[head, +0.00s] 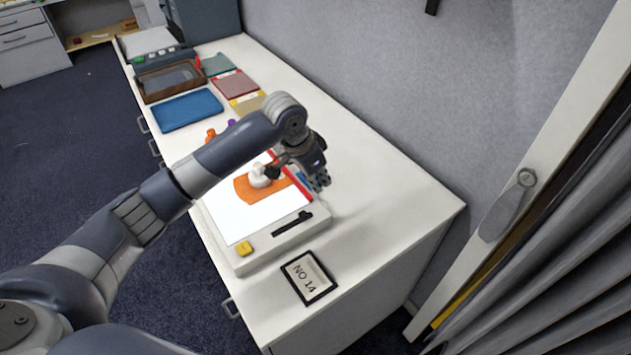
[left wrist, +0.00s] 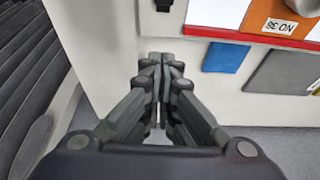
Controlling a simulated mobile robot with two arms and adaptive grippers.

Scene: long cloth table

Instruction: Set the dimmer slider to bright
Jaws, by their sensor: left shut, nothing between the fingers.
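The dimmer slider (head: 292,224) is a black strip with a raised knob near its right end, on the near side of a light box (head: 240,258) with a glowing white top. My left gripper (head: 318,183) is shut and empty, pointing down beside the light box's red-edged right side, beyond the slider and apart from it. In the left wrist view the shut fingers (left wrist: 162,62) meet in the middle. A small black part (left wrist: 163,5) at the top edge there may be the slider's end; the rest of it is out of frame. My right gripper is not in view.
An orange piece (head: 245,190) and a white object (head: 259,178) lie on the light box, with a yellow button (head: 244,248) at its near corner. A framed sign (head: 309,277) lies nearby. A blue tray (head: 190,110) is farther back. The table's right side is clear.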

